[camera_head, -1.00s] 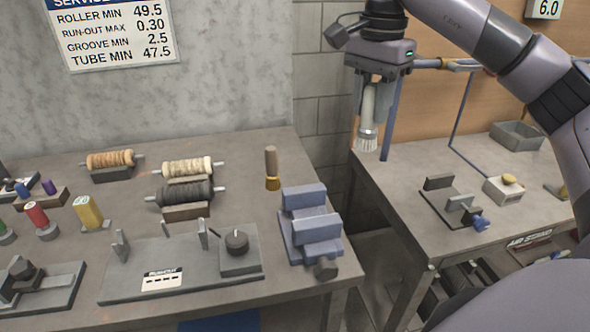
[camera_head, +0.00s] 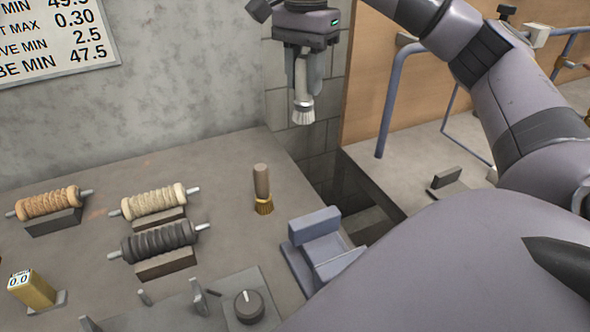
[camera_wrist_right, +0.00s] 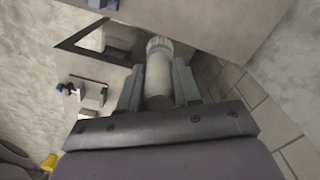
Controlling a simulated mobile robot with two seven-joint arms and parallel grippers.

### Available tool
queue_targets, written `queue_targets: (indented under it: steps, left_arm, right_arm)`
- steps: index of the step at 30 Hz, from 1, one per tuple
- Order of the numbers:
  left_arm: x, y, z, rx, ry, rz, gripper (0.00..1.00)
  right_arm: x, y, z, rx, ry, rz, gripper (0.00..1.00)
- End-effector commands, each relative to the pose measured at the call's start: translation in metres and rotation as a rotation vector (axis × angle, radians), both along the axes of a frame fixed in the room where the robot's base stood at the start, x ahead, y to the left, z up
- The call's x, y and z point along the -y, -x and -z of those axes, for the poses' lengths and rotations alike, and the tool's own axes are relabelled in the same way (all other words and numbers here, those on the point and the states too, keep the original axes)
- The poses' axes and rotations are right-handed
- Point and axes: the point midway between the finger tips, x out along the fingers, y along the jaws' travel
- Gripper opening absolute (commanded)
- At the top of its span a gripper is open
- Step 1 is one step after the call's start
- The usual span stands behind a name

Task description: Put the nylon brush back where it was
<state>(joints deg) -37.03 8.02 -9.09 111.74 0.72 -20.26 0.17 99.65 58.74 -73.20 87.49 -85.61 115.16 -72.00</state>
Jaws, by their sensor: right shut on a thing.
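The nylon brush (camera_head: 303,110) has a pale handle and white bristles. It hangs upright, bristles down, in my right gripper (camera_head: 303,88), which is shut on its handle. In the head view they appear in front of the block wall, above the gap between the two benches. In the right wrist view the brush (camera_wrist_right: 158,72) sits between the two fingers (camera_wrist_right: 158,90). My left gripper is not in view.
A brass-bristled brush (camera_head: 262,190) stands on the left bench near a blue-grey block fixture (camera_head: 318,238). Several wound rollers (camera_head: 153,202) rest on stands there. A blue-grey post (camera_head: 388,100) rises from the right bench (camera_head: 415,165). Bare bench top shows around the brass brush.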

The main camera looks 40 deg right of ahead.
Motion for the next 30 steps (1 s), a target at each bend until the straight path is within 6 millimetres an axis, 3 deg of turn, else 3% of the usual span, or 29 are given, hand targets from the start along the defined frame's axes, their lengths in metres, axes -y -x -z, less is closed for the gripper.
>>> queue_targets:
  steps: [7,15,30]
  left_arm:
    - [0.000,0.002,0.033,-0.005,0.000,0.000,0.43]
    - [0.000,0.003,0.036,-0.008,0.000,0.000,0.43]
    - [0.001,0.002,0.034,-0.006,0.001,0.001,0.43]
  right_arm:
    - [0.000,0.001,0.058,-0.004,-0.001,0.001,0.02]
    - [0.001,0.001,0.120,-0.004,0.002,0.003,0.02]
    - [0.001,0.001,0.184,-0.002,0.000,0.002,0.02]
